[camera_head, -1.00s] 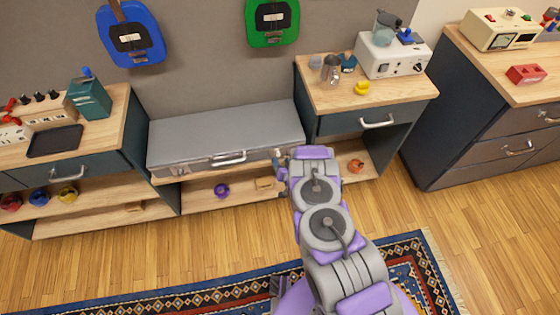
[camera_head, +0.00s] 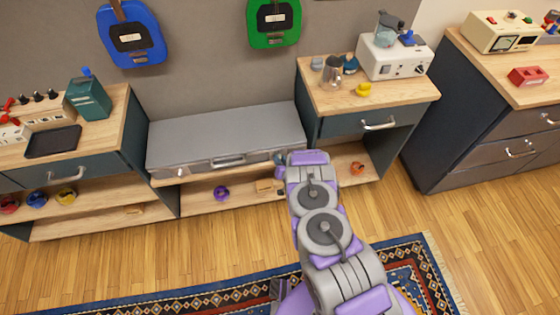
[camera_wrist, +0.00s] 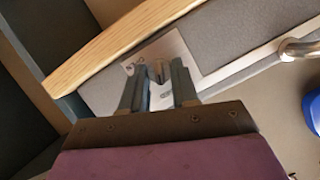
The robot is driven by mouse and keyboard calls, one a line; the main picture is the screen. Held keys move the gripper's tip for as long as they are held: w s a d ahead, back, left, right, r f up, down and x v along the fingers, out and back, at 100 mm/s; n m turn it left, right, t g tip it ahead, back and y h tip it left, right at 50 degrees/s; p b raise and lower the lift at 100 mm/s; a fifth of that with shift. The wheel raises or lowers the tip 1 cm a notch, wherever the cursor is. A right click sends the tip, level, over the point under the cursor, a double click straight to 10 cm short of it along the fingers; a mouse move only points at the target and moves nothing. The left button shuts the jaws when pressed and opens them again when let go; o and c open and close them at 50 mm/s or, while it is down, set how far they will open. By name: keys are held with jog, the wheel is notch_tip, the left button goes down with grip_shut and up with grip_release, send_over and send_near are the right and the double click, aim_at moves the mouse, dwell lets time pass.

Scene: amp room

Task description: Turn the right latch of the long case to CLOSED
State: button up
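The long grey case (camera_head: 225,135) lies flat on the low middle bench, its handle (camera_head: 228,161) on the front face. My gripper (camera_head: 281,160) is at the right end of that front face, partly hidden by my arm. In the wrist view, the right latch (camera_wrist: 158,72) sits on a pale metal plate (camera_wrist: 178,50) on the case. The two fingers of my gripper (camera_wrist: 160,78) stand apart on either side of the latch; contact is not clear. The case handle shows at the right edge of the wrist view.
A wooden edge (camera_wrist: 110,45) runs close beside the case in the wrist view. The right cabinet (camera_head: 372,105), with a drawer and items on top, stands beside the case. A shelf with a purple ring (camera_head: 221,193) lies below. A patterned rug (camera_head: 200,300) covers the floor in front.

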jog(key=shift+d, duration=0.15)
grip_shut()
jog(key=shift+r, duration=0.1)
jog(key=shift+a+n+h+p, duration=0.15)
jog(key=shift+n+h+p, duration=0.4)
jog(key=shift+n+p, duration=0.3)
jog(key=shift+a+n+h+p, duration=0.15)
jog(key=shift+n+h+p, duration=0.45)
jog(key=shift+p, duration=0.4)
jog(key=o, duration=0.6)
grip_release()
jog(key=shift+s, duration=0.1)
jog(key=shift+o, duration=0.2)
